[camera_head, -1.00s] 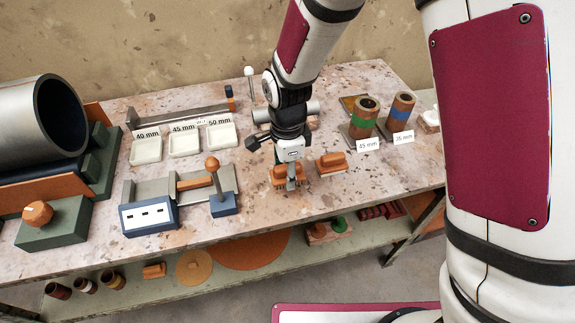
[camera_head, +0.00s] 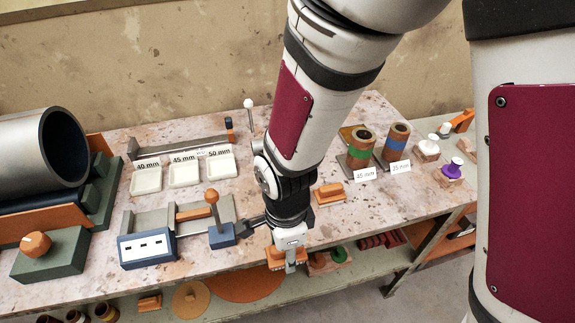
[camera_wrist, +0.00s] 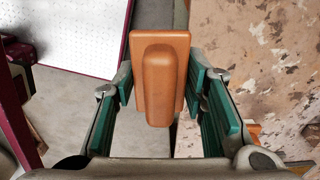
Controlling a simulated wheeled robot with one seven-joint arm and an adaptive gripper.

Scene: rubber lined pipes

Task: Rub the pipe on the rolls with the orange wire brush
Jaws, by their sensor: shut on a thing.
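The pipe (camera_head: 25,150) is a large grey steel tube with a dark lining, lying on green roll supports (camera_head: 98,195) at the left of the bench in the head view. My gripper (camera_head: 288,262) is shut on the orange wire brush (camera_head: 272,258), near the bench's front edge and far to the right of the pipe. In the wrist view the brush (camera_wrist: 160,70) sits between the green-padded fingers, its orange block and raised handle facing the camera. Its bristles are hidden there.
A second orange brush (camera_head: 330,193) lies on the bench. A lever device (camera_head: 213,232), white trays (camera_head: 184,171) and a green block with an orange knob (camera_head: 45,255) stand between my gripper and the pipe or in front of it. Banded pipe pieces (camera_head: 360,148) stand at right.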

